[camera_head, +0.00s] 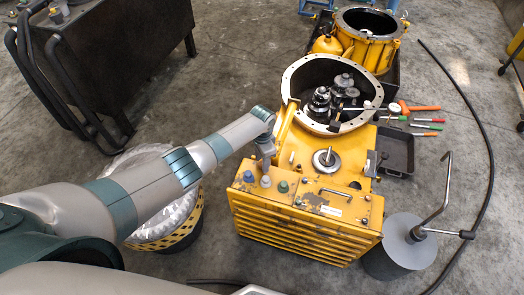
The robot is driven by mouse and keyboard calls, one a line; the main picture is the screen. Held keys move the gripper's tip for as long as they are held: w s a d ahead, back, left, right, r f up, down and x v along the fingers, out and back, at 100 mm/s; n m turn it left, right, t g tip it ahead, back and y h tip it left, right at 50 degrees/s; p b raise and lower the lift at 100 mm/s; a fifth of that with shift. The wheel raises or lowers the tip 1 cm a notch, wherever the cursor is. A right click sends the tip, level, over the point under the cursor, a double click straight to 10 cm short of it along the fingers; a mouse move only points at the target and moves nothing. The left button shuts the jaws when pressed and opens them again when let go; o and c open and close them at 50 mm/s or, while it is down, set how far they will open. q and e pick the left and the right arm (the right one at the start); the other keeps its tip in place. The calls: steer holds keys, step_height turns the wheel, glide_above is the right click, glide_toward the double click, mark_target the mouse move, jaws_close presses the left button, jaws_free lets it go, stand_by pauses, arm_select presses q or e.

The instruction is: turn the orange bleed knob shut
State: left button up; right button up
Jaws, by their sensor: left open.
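My left arm reaches in from the left, and its left gripper (267,160) points down over the top of the yellow housing (305,230), just behind a row of small knobs. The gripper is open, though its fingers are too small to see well. The row has a blue-grey knob (248,176), a pale knob (265,181) and a teal knob (283,186). I cannot make out an orange bleed knob on the housing; the gripper may hide it. My right gripper is not in view.
An open round casing (290,82) with metal gears (320,103) stands behind the housing. Hand tools (425,127) and a dark tray (396,155) lie at right. A grey drum with a crank (410,243) stands at front right. A black hose (487,140) crosses the floor.

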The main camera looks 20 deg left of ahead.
arm_select(q)
steer(key=shift+r, duration=0.55)
step_height(320, 180, up, 16)
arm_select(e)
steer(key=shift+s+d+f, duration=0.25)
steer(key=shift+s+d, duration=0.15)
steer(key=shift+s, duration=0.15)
arm_select(q)
steer(key=shift+r, duration=0.1)
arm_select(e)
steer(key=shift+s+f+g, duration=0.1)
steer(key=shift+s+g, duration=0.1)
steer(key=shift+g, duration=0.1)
